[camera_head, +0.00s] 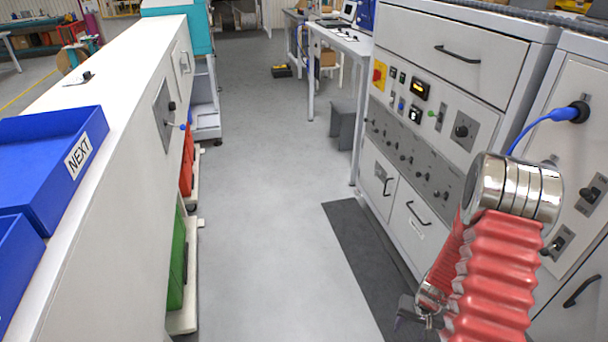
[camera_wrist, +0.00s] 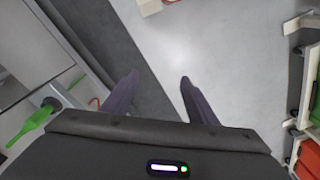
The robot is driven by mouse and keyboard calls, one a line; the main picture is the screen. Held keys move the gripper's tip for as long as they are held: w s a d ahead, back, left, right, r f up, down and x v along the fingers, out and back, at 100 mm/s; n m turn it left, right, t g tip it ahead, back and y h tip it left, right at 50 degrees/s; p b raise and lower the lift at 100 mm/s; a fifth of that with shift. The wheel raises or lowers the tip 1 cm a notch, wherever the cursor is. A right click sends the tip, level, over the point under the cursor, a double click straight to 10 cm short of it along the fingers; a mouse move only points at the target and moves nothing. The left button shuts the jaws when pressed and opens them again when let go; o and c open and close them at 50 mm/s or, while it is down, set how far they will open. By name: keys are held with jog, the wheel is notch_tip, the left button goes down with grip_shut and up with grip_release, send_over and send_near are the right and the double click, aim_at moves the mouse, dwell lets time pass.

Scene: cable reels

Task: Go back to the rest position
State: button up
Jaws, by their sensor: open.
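My gripper (camera_wrist: 157,88) shows in the wrist view with its two dark purple fingers spread apart. Nothing is between them; below are a dark grey mat and the pale floor. In the head view my red, ribbed arm with a silver joint is folded at the lower right, in front of the white control cabinet (camera_head: 452,90). The fingers cannot be made out clearly in the head view.
A white counter (camera_head: 110,110) with a blue tray marked NEXT (camera_head: 45,150) runs along the left. A blue cable (camera_head: 540,125) is plugged in at the right cabinet. A green connector (camera_wrist: 35,122) is left of my gripper in the wrist view. The aisle (camera_head: 260,200) between is clear.

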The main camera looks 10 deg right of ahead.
jog(key=s+a+r+n+t, duration=0.1)
jog(key=a+r, duration=0.6)
jog(key=r, duration=0.8)
jog(key=s+a+r+n+t, duration=0.2)
jog(key=s+a+r, duration=0.4)
jog(key=r, duration=0.9)
jog(key=s+a+r+n+t, duration=0.1)
jog(key=s+a+r, duration=0.3)
jog(key=a+r, duration=0.4)
notch_tip(320, 180, up, 7)
jog(key=shift+s+a+f+n+t, duration=0.15)
jog(key=shift+a+n+t, duration=0.2)
jog(key=shift+n, duration=0.45)
